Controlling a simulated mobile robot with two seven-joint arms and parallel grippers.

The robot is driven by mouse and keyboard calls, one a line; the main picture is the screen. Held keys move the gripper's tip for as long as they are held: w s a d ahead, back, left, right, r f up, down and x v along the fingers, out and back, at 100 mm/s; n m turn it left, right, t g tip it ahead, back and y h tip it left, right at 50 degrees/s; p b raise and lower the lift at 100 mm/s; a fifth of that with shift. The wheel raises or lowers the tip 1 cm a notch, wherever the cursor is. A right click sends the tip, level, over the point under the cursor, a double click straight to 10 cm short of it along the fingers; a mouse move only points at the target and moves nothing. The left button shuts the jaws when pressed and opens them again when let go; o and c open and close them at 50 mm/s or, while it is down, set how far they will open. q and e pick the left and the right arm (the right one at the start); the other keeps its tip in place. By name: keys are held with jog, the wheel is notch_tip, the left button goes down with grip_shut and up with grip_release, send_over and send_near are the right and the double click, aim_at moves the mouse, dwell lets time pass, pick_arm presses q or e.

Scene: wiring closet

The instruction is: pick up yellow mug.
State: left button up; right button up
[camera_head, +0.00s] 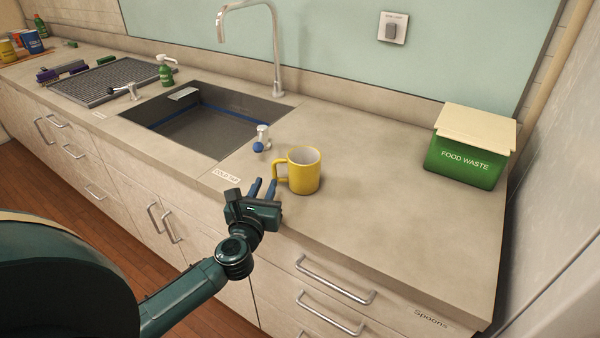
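The yellow mug (306,172) stands upright on the countertop, right of the sink and close to the counter's front edge. Its inside is pale, and its handle (279,171) points left. My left gripper (263,188) is just in front and to the left of the mug, by the handle. Its two blue fingers are apart with nothing seen between them. I cannot tell whether a fingertip touches the handle. My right gripper is not in view.
A blue-and-white tap knob (261,142) stands behind the gripper, by the sink (205,122) with its tall faucet (275,50). A green food waste bin (466,160) stands at the right. The countertop (400,220) between mug and bin is clear. Drawer handles (335,280) stick out below.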

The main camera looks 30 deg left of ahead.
aim_at(273, 170)
pick_arm(q)
jog(key=x, duration=0.3)
jog(key=shift+w, duration=0.3)
jog(key=shift+x, duration=2.75)
jog(key=shift+d+r, duration=0.1)
jog(key=shift+d, duration=0.05)
grip_shut()
jog(key=shift+r, duration=0.1)
